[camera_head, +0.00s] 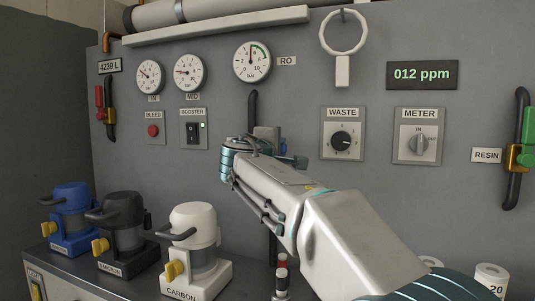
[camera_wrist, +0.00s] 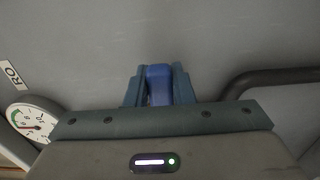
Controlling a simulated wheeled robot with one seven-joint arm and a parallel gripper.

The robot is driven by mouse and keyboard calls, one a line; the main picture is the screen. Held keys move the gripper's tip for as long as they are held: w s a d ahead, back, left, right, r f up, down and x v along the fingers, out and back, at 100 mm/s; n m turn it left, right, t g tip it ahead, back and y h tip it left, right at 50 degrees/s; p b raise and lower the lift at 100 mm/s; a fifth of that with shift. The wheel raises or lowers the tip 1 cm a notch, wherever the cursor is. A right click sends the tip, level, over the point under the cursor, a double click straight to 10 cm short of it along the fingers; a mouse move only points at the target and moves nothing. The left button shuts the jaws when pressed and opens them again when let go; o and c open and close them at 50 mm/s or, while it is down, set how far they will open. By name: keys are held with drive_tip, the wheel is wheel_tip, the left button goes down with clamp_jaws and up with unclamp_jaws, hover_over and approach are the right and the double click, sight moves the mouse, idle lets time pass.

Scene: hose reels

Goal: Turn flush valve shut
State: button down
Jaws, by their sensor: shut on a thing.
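In the wrist view my gripper (camera_wrist: 158,78) is shut on a blue lever (camera_wrist: 159,86), with one finger on each side of it. The lever looks like the flush valve's handle; no label for it shows. A dark pipe (camera_wrist: 270,78) runs beside it on the grey panel. In the head view my arm reaches to the panel below the RO gauge and hides the lever and most of the valve. The dark pipe (camera_head: 253,108) shows above my wrist. The lever's angle to the pipe is hard to judge.
A red-handled valve (camera_head: 102,102) is at the far left and a green-handled valve (camera_head: 526,128) at the far right. WASTE (camera_head: 341,141) and METER (camera_head: 418,142) knobs sit right of my wrist. Blue, black and white filter housings (camera_head: 193,232) stand on the bench at the lower left.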

drive_tip(key=shift+f, duration=0.15)
drive_tip(key=c, duration=1.2)
unclamp_jaws()
drive_tip(key=shift+c, duration=0.2)
drive_tip(key=shift+s, duration=0.15)
drive_tip(key=v, duration=1.3)
drive_tip(key=shift+s+p, duration=0.25)
drive_tip(key=shift+p, duration=0.15)
drive_tip(key=shift+a, duration=0.1)
